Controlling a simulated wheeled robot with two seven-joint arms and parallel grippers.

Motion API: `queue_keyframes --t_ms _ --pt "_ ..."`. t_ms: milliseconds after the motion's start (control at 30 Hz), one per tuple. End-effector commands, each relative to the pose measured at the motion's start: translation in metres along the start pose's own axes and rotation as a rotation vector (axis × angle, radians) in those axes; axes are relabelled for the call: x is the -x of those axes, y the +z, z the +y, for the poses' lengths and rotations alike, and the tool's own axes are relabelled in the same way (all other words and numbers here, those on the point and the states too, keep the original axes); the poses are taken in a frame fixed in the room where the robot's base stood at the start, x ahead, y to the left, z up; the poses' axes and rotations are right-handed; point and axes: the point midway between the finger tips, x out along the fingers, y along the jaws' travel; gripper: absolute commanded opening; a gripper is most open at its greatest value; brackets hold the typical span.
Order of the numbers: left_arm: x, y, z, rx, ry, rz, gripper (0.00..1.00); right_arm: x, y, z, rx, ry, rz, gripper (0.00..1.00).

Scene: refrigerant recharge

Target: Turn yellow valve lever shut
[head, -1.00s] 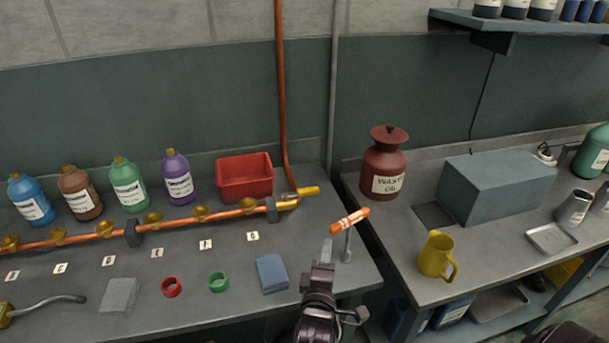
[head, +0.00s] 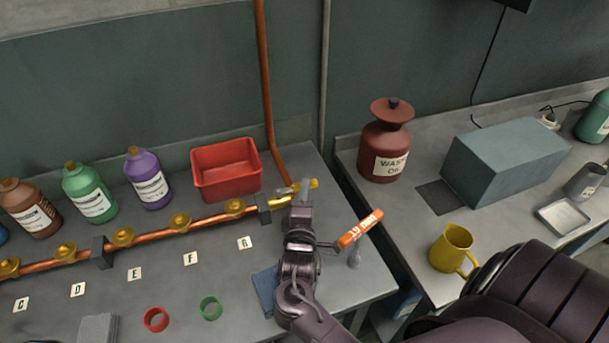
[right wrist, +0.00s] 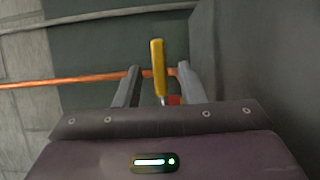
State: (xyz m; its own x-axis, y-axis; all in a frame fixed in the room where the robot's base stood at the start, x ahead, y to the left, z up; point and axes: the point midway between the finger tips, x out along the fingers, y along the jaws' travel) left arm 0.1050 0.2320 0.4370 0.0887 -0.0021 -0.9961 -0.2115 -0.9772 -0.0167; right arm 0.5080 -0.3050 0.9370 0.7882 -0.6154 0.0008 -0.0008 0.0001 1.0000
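The yellow valve lever (head: 313,184) is at the right end of the copper pipe (head: 210,219), past the last grey bracket. In the head view my right gripper (head: 303,190) is at the lever and covers part of it. In the right wrist view the yellow lever (right wrist: 159,70) stands between the two spread fingers of my right gripper (right wrist: 158,85), with gaps on both sides. The fingers look open and not closed on it. My left gripper is not in view.
An orange labelled handle (head: 360,228) is close to the right of my right wrist. A red bin (head: 227,170) stands behind the pipe. A waste oil can (head: 385,145) and yellow mug (head: 452,248) stand on the right bench.

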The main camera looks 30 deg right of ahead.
Motion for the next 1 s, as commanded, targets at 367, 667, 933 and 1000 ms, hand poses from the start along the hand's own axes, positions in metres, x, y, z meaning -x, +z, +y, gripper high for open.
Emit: queue_keyframes --t_ms 367,667,933,1000 --pt "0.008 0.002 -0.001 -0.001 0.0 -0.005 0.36 -0.05 0.0 0.001 0.001 0.0 0.0 0.36" --pt "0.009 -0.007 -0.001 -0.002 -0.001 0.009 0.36 -0.054 0.0 0.0 0.0 0.0 0.0 0.36" --pt "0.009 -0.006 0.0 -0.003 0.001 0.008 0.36 -0.053 0.0 0.0 0.0 -0.001 0.0 0.04" --pt "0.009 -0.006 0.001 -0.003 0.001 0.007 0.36 -0.053 0.0 0.0 0.0 -0.001 0.0 0.0"
